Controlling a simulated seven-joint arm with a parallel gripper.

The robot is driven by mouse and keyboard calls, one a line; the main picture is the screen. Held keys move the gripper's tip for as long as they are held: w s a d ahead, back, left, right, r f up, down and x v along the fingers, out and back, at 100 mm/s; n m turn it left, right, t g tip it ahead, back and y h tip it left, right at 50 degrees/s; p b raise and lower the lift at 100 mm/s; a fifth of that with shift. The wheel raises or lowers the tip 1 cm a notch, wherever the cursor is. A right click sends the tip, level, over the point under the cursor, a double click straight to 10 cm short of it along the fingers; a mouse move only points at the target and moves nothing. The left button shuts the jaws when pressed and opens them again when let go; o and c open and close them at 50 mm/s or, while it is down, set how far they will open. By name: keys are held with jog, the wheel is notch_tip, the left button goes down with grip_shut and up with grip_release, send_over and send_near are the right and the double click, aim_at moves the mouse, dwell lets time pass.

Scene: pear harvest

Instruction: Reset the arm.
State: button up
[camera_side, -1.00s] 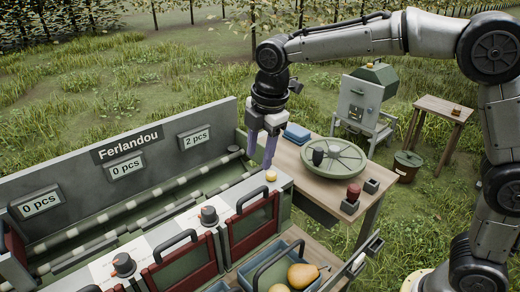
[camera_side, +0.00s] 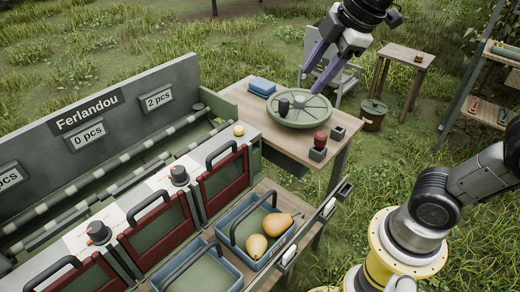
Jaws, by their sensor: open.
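My gripper (camera_side: 318,62) hangs from the top of the view, above the round green dish (camera_side: 300,112) on the wooden table. Its two purple fingers are spread apart with nothing between them. The fingers look tilted down to the left. I cannot tell how far above the dish they are. The upper part of my arm is outside the picture.
The sorting machine (camera_side: 88,120) with red gates fills the left. Two pears lie in a blue crate (camera_side: 228,222) at the front. A red button (camera_side: 320,139) and a blue box (camera_side: 262,87) share the table. A wooden stand (camera_side: 410,52) and shelves (camera_side: 488,84) are behind.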

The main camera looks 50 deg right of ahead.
jog(key=s+d+f+m, duration=0.1)
jog(key=s+f+m, duration=0.8)
jog(key=s+m, duration=0.2)
jog(key=shift+s+d+m, duration=0.3)
jog(key=shift+s+d, duration=0.05)
